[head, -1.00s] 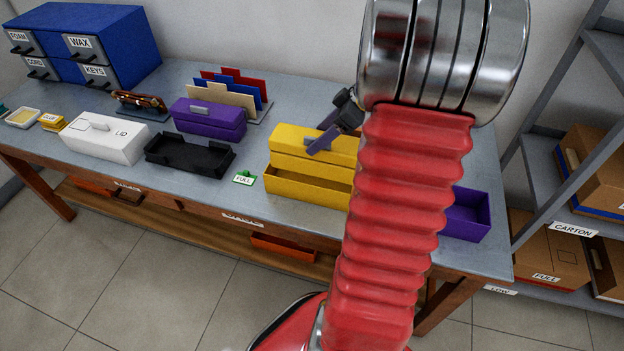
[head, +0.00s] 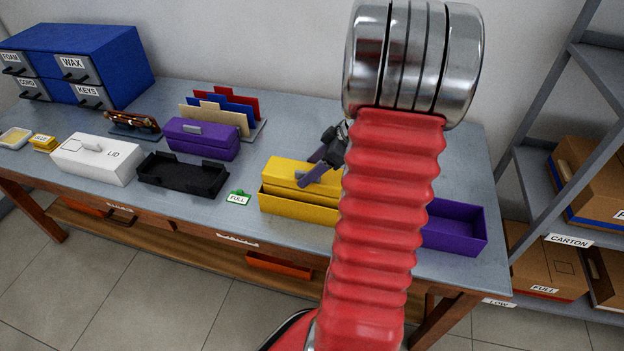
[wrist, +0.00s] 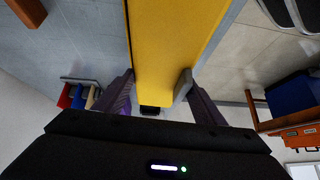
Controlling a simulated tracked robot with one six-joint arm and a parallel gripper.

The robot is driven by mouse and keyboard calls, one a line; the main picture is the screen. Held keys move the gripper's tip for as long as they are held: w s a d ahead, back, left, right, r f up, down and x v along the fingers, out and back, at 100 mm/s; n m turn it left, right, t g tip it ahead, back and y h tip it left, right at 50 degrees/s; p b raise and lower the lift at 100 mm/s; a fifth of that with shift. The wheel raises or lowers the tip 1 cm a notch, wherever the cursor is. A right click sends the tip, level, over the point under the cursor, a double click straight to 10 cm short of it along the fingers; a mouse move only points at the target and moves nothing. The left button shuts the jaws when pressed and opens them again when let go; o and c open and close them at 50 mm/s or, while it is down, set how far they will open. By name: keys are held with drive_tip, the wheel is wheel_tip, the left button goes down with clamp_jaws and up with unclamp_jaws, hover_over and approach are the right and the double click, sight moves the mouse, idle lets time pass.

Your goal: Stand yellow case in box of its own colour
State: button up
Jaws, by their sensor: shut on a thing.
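The yellow case (head: 286,169) is at the yellow box (head: 297,208) in the middle of the table. Its lower part is hidden behind the box's front wall, so it seems to be partly inside; I cannot tell whether it touches the bottom. My gripper (head: 318,170) is shut on the case's upper part. In the wrist view the fingers (wrist: 160,97) sit on either side of the yellow case (wrist: 172,45). The right end of the yellow box is hidden behind my red arm.
A purple box (head: 455,227) stands open to the right of my arm. Left are a green FULL tag (head: 238,198), a black tray (head: 183,175), a purple case (head: 202,138), a white lidded box (head: 97,160) and a file rack (head: 225,110). Shelves stand right of the table.

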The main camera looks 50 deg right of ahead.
drive_tip(key=shift+f, duration=0.15)
drive_tip(key=shift+f, duration=1.8)
drive_tip(key=o, duration=2.1)
drive_tip(key=v, duration=1.2)
drive_tip(key=shift+w, duration=0.1)
